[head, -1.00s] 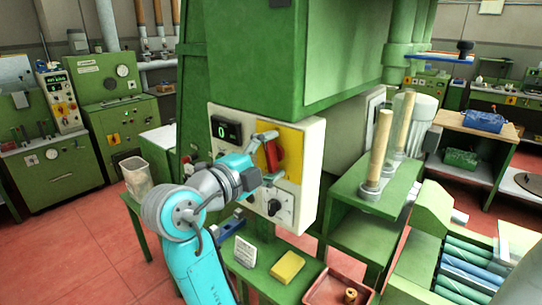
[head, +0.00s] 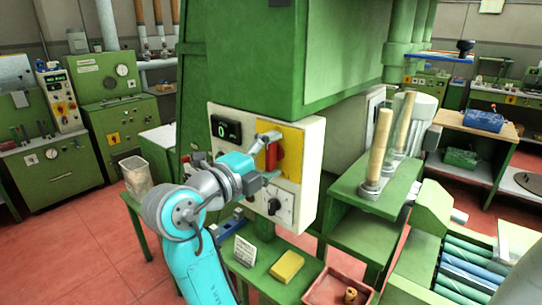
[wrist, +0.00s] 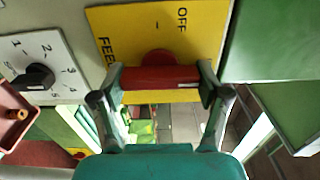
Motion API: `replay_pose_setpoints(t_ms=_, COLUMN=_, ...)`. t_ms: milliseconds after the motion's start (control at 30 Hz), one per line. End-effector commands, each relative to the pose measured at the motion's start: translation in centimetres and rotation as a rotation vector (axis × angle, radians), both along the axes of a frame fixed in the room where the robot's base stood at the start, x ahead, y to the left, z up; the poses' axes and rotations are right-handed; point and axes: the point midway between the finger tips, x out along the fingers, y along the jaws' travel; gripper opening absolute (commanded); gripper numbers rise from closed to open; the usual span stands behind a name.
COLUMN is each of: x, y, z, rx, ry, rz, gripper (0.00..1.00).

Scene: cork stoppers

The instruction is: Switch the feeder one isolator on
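The feeder isolator is a red handle (wrist: 162,78) on a yellow plate (wrist: 205,25) marked OFF and FEED, the rest of the wording hidden. In the head view the red handle (head: 271,157) stands about upright on the yellow plate (head: 294,150) of the cream panel. My gripper (wrist: 160,85) has its fingers spread wide, one at each end of the handle. They look very close to or touching its ends; firm contact cannot be told. In the head view my gripper (head: 270,160) partly covers the handle.
Below the plate is a black rotary knob (head: 274,206) on a numbered dial. A digital display (head: 226,130) is at the panel's upper left. A green bench beneath holds a yellow block (head: 287,266), a white card (head: 244,251) and a red tray (head: 325,288).

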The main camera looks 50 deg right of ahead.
Motion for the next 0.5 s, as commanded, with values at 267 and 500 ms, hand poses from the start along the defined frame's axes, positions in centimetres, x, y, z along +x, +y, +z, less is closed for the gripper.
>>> replay_pose_setpoints(t_ms=267, x=-0.02, y=-0.01, z=-0.05, rx=0.002, ry=0.0, rz=-0.001, gripper=1.0)
replay_pose_setpoints(t_ms=500, x=0.01, y=0.28, z=-0.03, rx=0.001, ry=0.0, rz=0.001, gripper=1.0)
